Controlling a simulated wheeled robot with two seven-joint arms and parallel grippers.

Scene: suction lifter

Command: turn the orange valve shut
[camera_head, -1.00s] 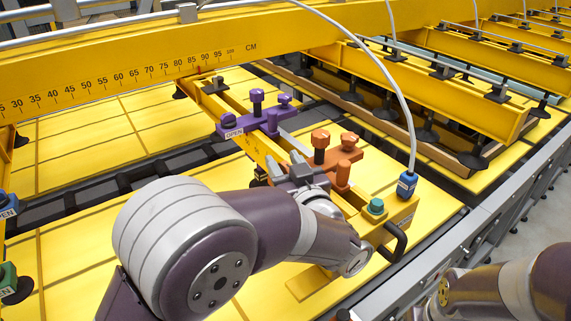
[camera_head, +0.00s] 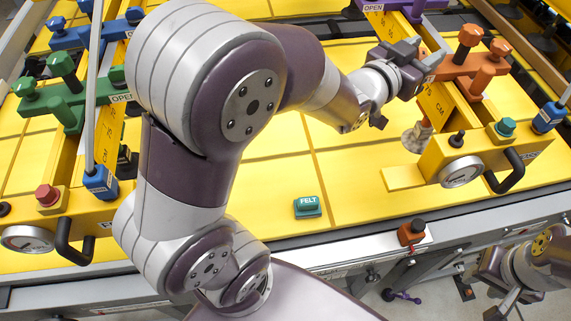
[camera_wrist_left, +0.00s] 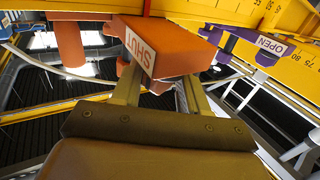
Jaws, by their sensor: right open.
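The orange valve (camera_head: 484,68) sits on a yellow beam at the upper right of the head view, with upright orange knobs. My left gripper (camera_head: 424,62) is at the valve's left end. In the left wrist view, the orange valve (camera_wrist_left: 185,50) shows a SHUT label on its end face. The fingertips of my left gripper (camera_wrist_left: 160,82) stand apart at either side of that end. I cannot tell whether they press on it. My right gripper (camera_head: 502,298) is low at the right of the head view, open, away from the valve.
A purple valve (camera_head: 405,6) marked OPEN lies beyond the orange one. Green (camera_head: 65,92) and blue (camera_head: 90,33) valves are on the left beam. A gauge (camera_head: 461,172), black handle (camera_head: 505,172) and blue hose fitting (camera_head: 549,117) are near the orange valve. A teal FELT block (camera_head: 307,206) lies on the yellow sheet.

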